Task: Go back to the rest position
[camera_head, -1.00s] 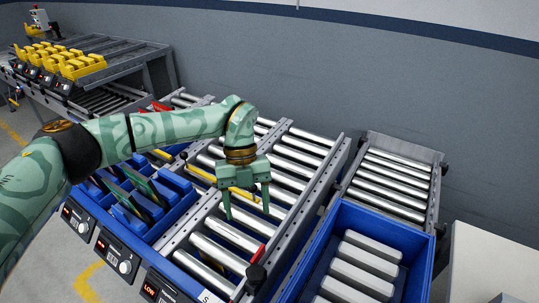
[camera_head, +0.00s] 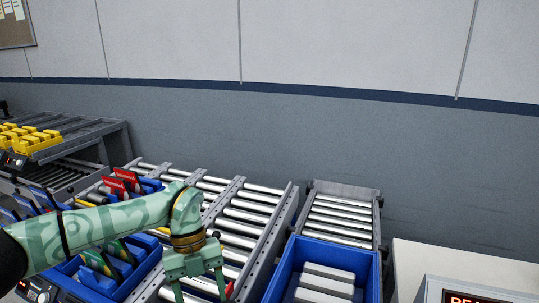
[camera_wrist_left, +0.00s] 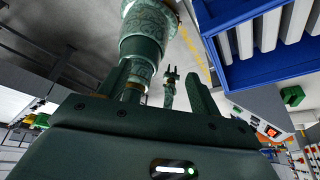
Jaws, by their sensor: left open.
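My left gripper (camera_head: 200,291) is at the bottom of the head view, green, fingers apart and pointing down over the roller conveyor (camera_head: 246,225). Nothing shows between its fingers, whose tips are near the lower picture edge. In the left wrist view the open left gripper (camera_wrist_left: 158,88) shows its two fingers with a gap between them. A small green patterned part with two prongs (camera_wrist_left: 170,78) shows far behind that gap. It looks like my right gripper, too small to tell its state. The right gripper is not in the head view.
Blue bins (camera_head: 148,262) with upright coloured items stand left of the gripper. A blue crate (camera_head: 372,275) with pale bars is at right, before a short roller conveyor (camera_head: 345,187). Yellow parts (camera_head: 28,137) sit far left. A white surface (camera_head: 455,262) with a display is lower right.

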